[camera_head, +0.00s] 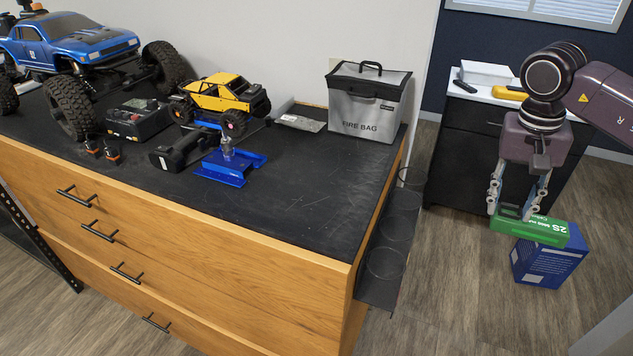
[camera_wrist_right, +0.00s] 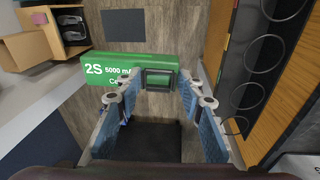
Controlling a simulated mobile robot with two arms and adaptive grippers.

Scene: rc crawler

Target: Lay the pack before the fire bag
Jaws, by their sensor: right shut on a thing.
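The pack is a green box marked 2S (camera_head: 545,231), at the right of the head view. My right gripper (camera_head: 515,211) points down and is shut on the pack, held in the air right of the dresser. In the right wrist view the green pack (camera_wrist_right: 112,70) lies across the fingertips (camera_wrist_right: 158,84), with 5000 in white print. The fire bag (camera_head: 366,112) is a silver-grey bag with a black top and handle. It stands upright at the back right corner of the black dresser top, well left of my right gripper. My left gripper is not in view.
The black dresser top (camera_head: 310,195) is clear in front of the fire bag. A yellow crawler (camera_head: 222,97), blue stand (camera_head: 232,168) and big blue truck (camera_head: 75,42) are farther left. Ring holders (camera_head: 386,262) stick out from the dresser's right side. A blue box (camera_head: 553,262) is below the pack.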

